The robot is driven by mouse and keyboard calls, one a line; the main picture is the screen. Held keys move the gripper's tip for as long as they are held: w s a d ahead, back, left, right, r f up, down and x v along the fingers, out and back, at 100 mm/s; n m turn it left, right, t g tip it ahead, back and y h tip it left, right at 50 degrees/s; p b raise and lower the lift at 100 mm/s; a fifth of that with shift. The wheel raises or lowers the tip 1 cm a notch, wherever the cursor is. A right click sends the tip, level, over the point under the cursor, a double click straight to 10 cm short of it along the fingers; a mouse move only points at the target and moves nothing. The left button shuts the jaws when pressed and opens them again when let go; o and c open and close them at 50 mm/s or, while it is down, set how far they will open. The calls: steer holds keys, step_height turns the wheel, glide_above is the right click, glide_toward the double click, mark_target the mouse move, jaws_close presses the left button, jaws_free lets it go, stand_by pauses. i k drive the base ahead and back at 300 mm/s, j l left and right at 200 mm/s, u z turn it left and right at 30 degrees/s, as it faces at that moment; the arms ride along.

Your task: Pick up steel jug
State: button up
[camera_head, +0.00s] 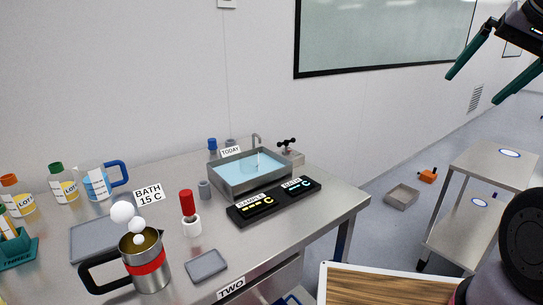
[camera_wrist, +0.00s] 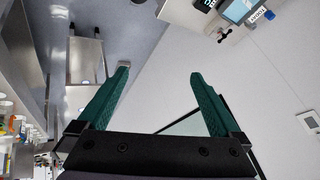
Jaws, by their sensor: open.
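The steel jug (camera_head: 152,274) stands upright at the front left of the steel table in the head view. It has a red band around its middle and a black handle on its left side. White round shapes show at and above its open top; I cannot tell whether they are in it or behind it. My gripper (camera_head: 503,82) is raised at the upper right of the head view, far from the jug. Its two green fingers are apart with nothing between them, as the wrist view (camera_wrist: 158,78) also shows.
Near the jug are a grey tray (camera_head: 88,239), a small grey dish (camera_head: 207,266) and a red-topped tool (camera_head: 187,204). A water bath (camera_head: 228,184), a black display panel (camera_head: 272,203) and a blue-handled jug (camera_head: 97,184) stand further back. A steel trolley (camera_head: 495,165) stands at right.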

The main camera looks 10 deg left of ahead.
mark_target(147, 266)
steer(key=u, duration=2.15)
steer(key=k+j, duration=0.65)
steer(key=j, duration=0.3)
steer(key=k+j, duration=0.35)
steer(key=i+j, duration=0.25)
steer(key=i, duration=0.15)
